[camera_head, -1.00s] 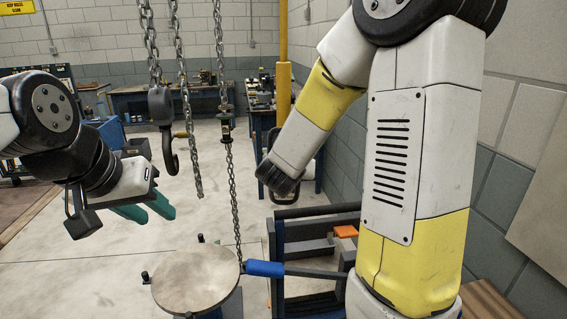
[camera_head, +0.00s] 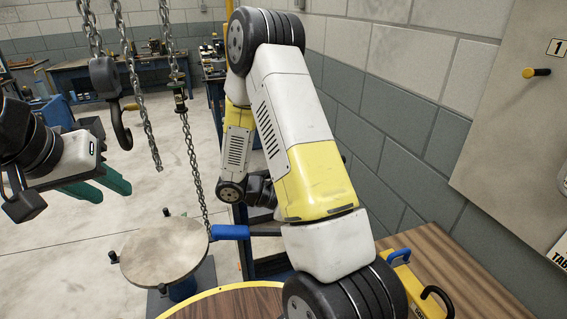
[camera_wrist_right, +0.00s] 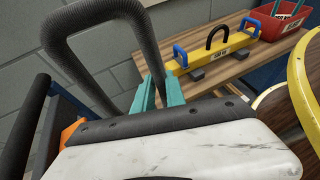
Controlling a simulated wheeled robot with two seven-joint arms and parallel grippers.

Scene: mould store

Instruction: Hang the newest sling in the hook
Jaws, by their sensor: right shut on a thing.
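The dark hook (camera_head: 122,128) hangs from a chain at the left of the head view, with nothing seen hanging in it. My left gripper (camera_head: 104,190) is below it at the left, its teal fingers apart and empty. In the right wrist view my right gripper (camera_wrist_right: 160,93) has its teal fingers closed on a dark grey ribbed loop (camera_wrist_right: 93,15), apparently a sling. The loop arches up and left from the fingers; its lower end is partly hidden. In the head view my right arm hides most of the right gripper. No label on the loop is readable.
A yellow-rimmed round wooden top (camera_head: 235,290) is nearer. A wooden bench (camera_wrist_right: 190,88) carries a yellow beam (camera_wrist_right: 235,52) and a red bin (camera_wrist_right: 280,25). A loose chain (camera_head: 140,105) hangs beside the hook. A wall is at right.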

